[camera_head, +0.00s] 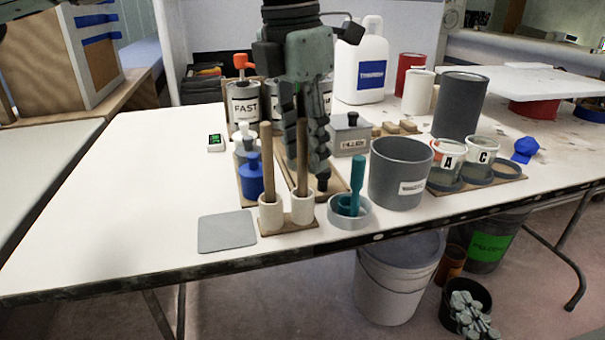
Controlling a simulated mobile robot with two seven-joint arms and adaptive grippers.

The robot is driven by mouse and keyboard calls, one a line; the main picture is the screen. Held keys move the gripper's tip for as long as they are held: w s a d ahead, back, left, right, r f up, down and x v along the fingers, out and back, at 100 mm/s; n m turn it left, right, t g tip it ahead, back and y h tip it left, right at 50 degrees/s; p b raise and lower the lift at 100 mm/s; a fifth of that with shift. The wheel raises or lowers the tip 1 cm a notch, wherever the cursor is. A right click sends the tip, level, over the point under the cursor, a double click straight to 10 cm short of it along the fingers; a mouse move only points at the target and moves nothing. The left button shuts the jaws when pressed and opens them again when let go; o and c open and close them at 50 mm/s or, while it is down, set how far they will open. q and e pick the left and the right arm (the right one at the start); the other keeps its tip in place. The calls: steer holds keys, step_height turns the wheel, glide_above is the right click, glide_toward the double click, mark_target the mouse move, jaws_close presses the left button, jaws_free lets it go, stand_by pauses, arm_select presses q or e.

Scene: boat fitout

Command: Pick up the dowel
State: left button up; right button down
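Two wooden dowels stand upright in white cups on a small wooden base near the table's front: a left dowel (267,165) and a right dowel (302,160). My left gripper (306,165) comes down from above with its fingers apart, one to each side of the right dowel's upper part. I cannot tell whether the fingers touch the dowel or stand behind it.
A grey pad (227,232) lies left of the dowels. A teal-handled tool (357,180) stands in a grey dish (349,216) to the right, beside a grey bucket (398,180). The table's left side is mostly clear.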

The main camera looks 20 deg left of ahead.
arm_select(q)
steer(key=shift+f, duration=0.2)
jaws_close()
